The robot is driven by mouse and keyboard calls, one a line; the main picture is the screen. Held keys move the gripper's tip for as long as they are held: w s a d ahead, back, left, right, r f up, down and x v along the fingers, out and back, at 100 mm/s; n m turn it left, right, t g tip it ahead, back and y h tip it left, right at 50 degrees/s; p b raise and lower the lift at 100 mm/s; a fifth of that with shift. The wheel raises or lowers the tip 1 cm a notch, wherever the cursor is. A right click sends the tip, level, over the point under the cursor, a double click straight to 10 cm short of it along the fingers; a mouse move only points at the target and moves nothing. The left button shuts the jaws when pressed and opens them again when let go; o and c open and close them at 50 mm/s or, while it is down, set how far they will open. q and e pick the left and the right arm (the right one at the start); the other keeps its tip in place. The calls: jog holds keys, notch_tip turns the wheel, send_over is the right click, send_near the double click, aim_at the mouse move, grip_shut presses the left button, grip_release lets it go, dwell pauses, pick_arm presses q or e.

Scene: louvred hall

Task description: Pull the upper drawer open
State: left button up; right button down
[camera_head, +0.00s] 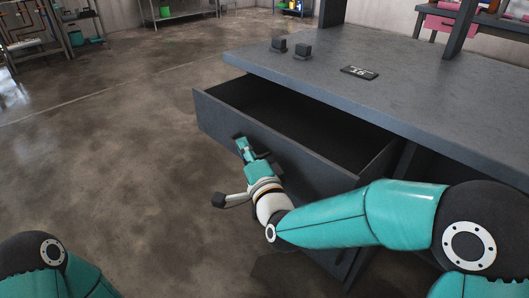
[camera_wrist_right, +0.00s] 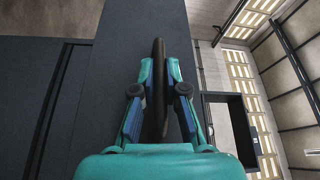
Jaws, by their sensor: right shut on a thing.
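The upper drawer (camera_head: 290,146) of the dark grey desk (camera_head: 440,105) stands well out from under the top, and its dark inside looks empty. My right gripper (camera_head: 241,143) is at the drawer's front face. In the right wrist view my right gripper (camera_wrist_right: 158,95) has its two fingers on either side of a dark bar-shaped handle (camera_wrist_right: 158,60), shut on it. The handle is hidden behind the gripper in the head view. My left arm shows only in part at the bottom left, and its gripper is out of view.
Open concrete floor (camera_head: 110,150) lies left of the drawer. Shelving (camera_head: 45,35) and a metal table (camera_head: 180,12) stand far off at the back.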

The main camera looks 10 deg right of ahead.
jog(key=s+a+b, duration=0.2)
jog(key=s+a, duration=0.3)
jog(key=a, duration=0.1)
jog(key=shift+a+f, duration=0.25)
jog(key=c, duration=1.2)
grip_release()
jog(key=shift+w, duration=0.1)
jog(key=shift+r, duration=0.1)
jog(key=r+v, duration=0.1)
jog(key=v, duration=1.1)
jog(key=shift+f, duration=0.5)
